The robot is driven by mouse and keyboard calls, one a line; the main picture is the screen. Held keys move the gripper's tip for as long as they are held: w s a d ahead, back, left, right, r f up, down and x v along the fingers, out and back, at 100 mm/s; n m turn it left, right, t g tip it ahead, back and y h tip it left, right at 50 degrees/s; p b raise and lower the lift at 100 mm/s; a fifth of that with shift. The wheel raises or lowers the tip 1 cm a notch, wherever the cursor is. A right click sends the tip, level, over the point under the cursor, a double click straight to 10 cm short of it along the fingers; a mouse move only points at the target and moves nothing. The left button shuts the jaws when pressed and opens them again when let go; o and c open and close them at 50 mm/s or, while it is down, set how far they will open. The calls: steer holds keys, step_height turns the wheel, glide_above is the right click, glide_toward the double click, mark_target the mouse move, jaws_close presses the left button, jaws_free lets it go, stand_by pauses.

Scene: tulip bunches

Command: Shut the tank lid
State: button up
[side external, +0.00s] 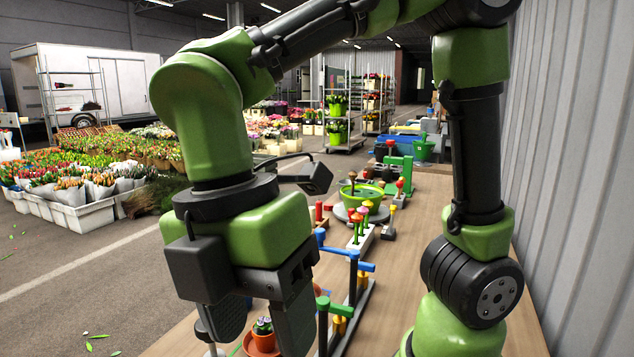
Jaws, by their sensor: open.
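I cannot pick out a tank lid for certain in the side external view. A round bright green tub (363,197) with a dark inside stands on a grey round base farther along the bench; whether it is the tank cannot be told. My gripper (259,328) hangs large in the foreground, pointing down, with its two dark fingers apart. A small plant in a terracotta pot (262,343) shows in the gap between the fingers. I cannot tell whether it is between them in depth or beyond them.
The wooden bench (455,185) runs away from the camera beside a corrugated wall (575,180). A rack with blue, green and yellow parts (352,295) stands right of my gripper. Colored pegs in a pale block (360,238) stand beyond it. Flower crates (75,210) fill the floor left.

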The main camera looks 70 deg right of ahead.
steer(key=shift+w+d+r+m, duration=0.15)
steer(key=shift+d+r+m, duration=0.05)
steer(key=shift+r, duration=0.45)
steer(key=shift+w+d+r+m, duration=0.1)
steer(key=shift+d+r+m, duration=0.1)
steer(key=shift+r, duration=0.4)
steer(key=w+d+r+m+t, duration=0.1)
steer(key=w+d+r+m, duration=0.1)
steer(key=d+m, duration=0.9)
steer(key=w+d+r+m+t, duration=0.1)
steer(key=w+d+r+m, duration=0.1)
steer(key=d+m, duration=0.9)
steer(key=shift+w+d+m, duration=0.2)
steer(key=shift+w+m, duration=0.3)
steer(key=shift+m, duration=4.8)
steer(key=shift+c, duration=0.4)
